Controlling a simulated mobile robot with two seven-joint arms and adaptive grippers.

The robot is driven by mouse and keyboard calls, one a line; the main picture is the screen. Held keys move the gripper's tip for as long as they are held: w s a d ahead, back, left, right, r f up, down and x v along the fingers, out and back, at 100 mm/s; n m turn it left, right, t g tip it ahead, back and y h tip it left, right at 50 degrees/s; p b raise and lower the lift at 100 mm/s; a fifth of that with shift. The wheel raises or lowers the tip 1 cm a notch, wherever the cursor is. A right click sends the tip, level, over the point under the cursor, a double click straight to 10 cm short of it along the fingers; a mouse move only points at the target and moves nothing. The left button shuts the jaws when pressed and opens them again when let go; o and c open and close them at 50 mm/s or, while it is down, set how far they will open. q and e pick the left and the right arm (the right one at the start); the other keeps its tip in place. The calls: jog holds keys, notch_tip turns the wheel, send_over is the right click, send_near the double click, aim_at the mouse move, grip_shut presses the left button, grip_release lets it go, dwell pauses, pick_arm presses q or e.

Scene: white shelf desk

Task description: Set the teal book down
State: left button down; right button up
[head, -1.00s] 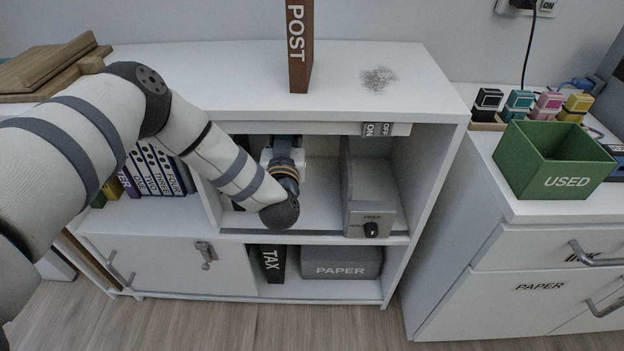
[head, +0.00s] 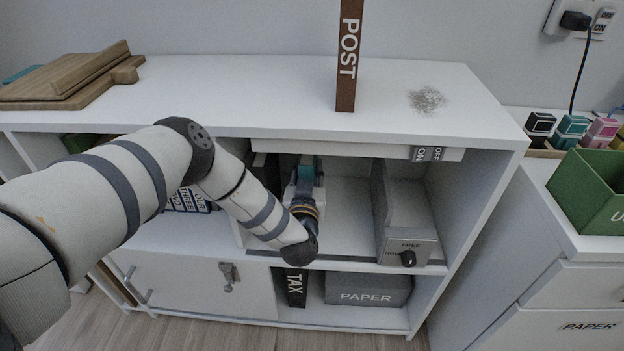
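My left arm comes in from the left and reaches into the open middle compartment of the white shelf desk (head: 215,235). My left gripper (head: 304,188) is inside that compartment, seen from behind, and its fingertips are hidden. A small teal patch (head: 306,171) shows at the gripper's far end; it looks like part of the teal book, but most of it is hidden. I cannot tell whether the fingers are closed on it or whether it touches the compartment floor. My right gripper is out of view.
Dark upright items (head: 267,170) stand left of the gripper. A grey box with a knob (head: 408,250) stands to its right, with some free floor between. The desk top carries wooden boards (head: 75,80) and a brown POST piece (head: 348,60). A PAPER box (head: 368,289) sits below.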

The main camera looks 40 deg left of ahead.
pick_arm(q)
jog(key=shift+f, duration=0.75)
jog(key=shift+f, duration=0.2)
jog(key=c, duration=1.3)
grip_release()
